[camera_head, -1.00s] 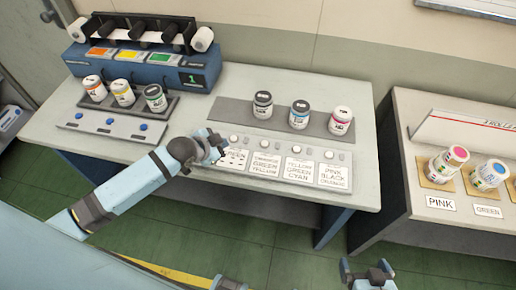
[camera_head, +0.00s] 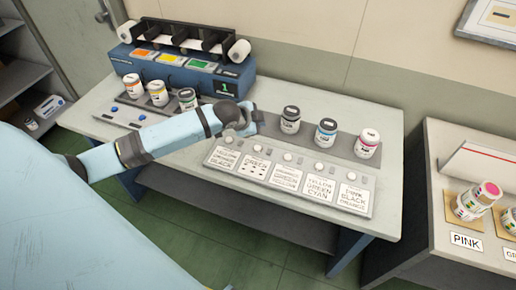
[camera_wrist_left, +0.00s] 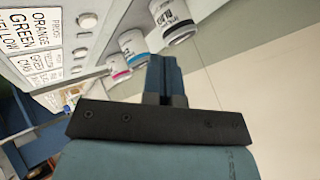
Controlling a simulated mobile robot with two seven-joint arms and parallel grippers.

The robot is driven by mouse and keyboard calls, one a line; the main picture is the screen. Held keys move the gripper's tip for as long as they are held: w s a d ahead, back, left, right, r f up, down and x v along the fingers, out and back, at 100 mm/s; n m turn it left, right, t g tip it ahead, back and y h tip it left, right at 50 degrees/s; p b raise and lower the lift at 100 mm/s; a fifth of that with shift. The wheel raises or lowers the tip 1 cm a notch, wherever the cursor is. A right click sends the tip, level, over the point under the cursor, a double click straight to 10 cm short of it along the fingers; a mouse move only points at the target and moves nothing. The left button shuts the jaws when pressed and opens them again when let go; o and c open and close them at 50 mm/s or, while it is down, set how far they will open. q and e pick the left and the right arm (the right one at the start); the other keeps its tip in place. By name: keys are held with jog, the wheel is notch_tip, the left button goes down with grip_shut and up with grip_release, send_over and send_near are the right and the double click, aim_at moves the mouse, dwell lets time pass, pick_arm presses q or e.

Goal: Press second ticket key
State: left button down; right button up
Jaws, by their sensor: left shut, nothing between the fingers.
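A grey sloped panel (camera_head: 238,182) on the table carries a row of white ticket cards, each with a small round white key above it. The second ticket key (camera_head: 262,147) from the left sits above a card (camera_head: 255,168) with dark marks; its text is too small to read. My left gripper (camera_head: 252,119) is shut and empty, over the grey strip behind the panel's left part, apart from the second key. In the left wrist view the shut fingers (camera_wrist_left: 166,80) point towards the cans. My right gripper is out of view.
Cans with black (camera_head: 290,119), blue (camera_head: 326,132) and magenta (camera_head: 368,143) markings stand on the strip, close right of my gripper. A blue machine (camera_head: 150,72) showing "1" stands behind left. A side table (camera_head: 440,200) is at right.

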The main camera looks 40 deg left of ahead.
pick_arm(q)
jog(key=b, duration=0.6)
send_over(258, 149)
notch_tip(258, 149, down, 6)
jog(key=shift+r, duration=0.15)
jog(key=shift+f+b, duration=0.6)
jog(key=shift+b, duration=0.2)
jog(key=shift+f+p, duration=0.15)
jog(key=shift+p, duration=0.15)
jog(key=shift+w+f, duration=0.1)
jog(key=shift+f, duration=0.45)
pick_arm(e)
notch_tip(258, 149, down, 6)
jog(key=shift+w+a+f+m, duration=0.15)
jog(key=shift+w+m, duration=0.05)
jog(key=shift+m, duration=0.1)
pick_arm(q)
jog(key=shift+f, duration=0.1)
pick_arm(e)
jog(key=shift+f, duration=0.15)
pick_arm(q)
jog(key=shift+f, duration=0.35)
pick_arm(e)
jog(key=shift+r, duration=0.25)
